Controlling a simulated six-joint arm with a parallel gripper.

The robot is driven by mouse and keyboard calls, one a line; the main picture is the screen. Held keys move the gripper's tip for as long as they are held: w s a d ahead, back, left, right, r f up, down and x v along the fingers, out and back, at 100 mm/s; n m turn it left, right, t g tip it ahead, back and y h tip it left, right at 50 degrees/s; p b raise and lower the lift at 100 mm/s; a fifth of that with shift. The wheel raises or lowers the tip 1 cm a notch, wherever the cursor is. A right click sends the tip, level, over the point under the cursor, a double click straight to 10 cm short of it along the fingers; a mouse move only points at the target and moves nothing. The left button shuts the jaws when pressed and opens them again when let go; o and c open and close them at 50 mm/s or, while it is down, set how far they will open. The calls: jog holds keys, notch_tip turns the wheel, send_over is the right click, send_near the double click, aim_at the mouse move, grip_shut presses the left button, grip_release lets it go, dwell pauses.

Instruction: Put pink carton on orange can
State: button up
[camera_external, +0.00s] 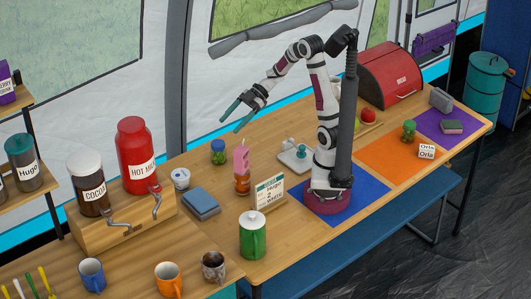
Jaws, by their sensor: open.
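The pink carton (241,157) stands upright, directly above the orange can (242,184), and appears to rest on its top. The can stands on the wooden table, left of my arm's base. My gripper (235,119) is above and slightly left of the carton, with its two teal fingers spread and nothing between them. A gap shows between the fingertips and the carton. The exact contact between carton and can is too small to make out.
A green-lidded jar (218,152), a blue box (202,203), a white sign card (268,192) and a green pot (252,236) stand around the can. A wooden stand with two dispensers (135,156) is at the left. A red bread box (391,76) is at the back right.

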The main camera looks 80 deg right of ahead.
jog(key=w+d+r+m+t+h, duration=0.3)
jog(key=w+d+r+m+h, duration=0.3)
jog(key=h, duration=0.3)
jog(key=s+a+f+m+g+h, duration=0.2)
jog(key=s+m+g+h, duration=0.2)
jog(key=s+m, duration=0.45)
jog(key=s+a+f+m+g+y, duration=0.1)
jog(key=s+a+f+g+y, duration=0.1)
jog(key=s+a, duration=0.6)
jog(key=s+a+f+m+g+y, duration=0.1)
jog(key=s+a+g+y, duration=0.3)
jog(key=s+a, duration=0.5)
jog(key=shift+s+f+g, duration=0.55)
jog(key=shift+s+g, duration=0.25)
jog(key=shift+s, duration=0.3)
